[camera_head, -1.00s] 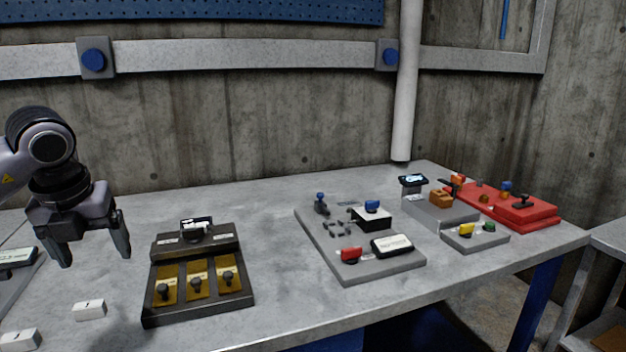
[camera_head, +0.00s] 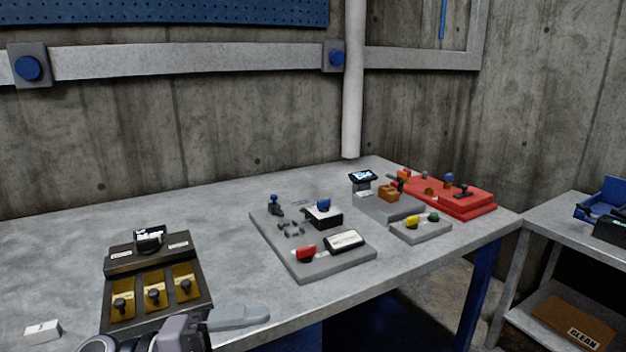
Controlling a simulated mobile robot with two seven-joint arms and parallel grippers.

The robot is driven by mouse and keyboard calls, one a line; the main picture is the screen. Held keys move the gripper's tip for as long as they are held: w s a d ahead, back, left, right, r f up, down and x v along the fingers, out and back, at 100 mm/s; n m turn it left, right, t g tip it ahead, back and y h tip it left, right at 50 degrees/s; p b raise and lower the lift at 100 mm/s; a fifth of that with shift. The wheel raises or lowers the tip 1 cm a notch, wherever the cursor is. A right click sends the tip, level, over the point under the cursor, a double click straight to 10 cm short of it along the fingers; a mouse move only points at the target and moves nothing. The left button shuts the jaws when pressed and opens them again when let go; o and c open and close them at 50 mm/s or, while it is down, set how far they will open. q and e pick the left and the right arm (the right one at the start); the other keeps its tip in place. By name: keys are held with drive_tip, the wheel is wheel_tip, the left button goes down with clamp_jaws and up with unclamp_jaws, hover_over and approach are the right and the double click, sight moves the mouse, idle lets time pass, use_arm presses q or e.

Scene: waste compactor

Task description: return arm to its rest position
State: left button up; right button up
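My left gripper (camera_head: 240,317) is low at the bottom edge, in front of the black panel and over the table's front edge. Its grey finger points to the right and its wrist is cut off by the frame. I see nothing held, but the gap between the fingers does not show. The arm hides the near edge of the black panel (camera_head: 125,266), which has several brass plates with black knobs. My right gripper is not in view.
A grey board (camera_head: 300,262) with blue and red switches lies mid-table. A grey block (camera_head: 421,231) with yellow and green knobs and a red box (camera_head: 466,207) stand further right. A white tag (camera_head: 42,331) lies at lower left. A side shelf (camera_head: 560,218) stands at right.

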use_arm(q)
drive_tip(key=a+f+n+t+y+p, duration=0.1)
drive_tip(key=a+f+n+t+y, duration=0.45)
drive_tip(key=n, duration=0.55)
drive_tip(key=a+f+n+t+y+p, duration=0.1)
drive_tip(key=a+f+n+t+y, duration=0.2)
drive_tip(key=f+n+t+y, duration=0.55)
drive_tip(key=s+a+f+n+g+y, duration=0.1)
drive_tip(key=s+a+f+n+g, duration=0.1)
drive_tip(key=s+f+n, duration=0.3)
drive_tip(key=s+a+f+n+g+y, duration=0.1)
drive_tip(key=s+f+n+g, duration=0.3)
drive_tip(key=s+f, duration=0.3)
wheel_tip(320, 180, down, 2)
drive_tip(key=shift+a+f+n, duration=0.1)
drive_tip(key=shift+a+n, duration=0.25)
drive_tip(key=shift+a, duration=0.05)
drive_tip(key=shift+s, duration=0.1)
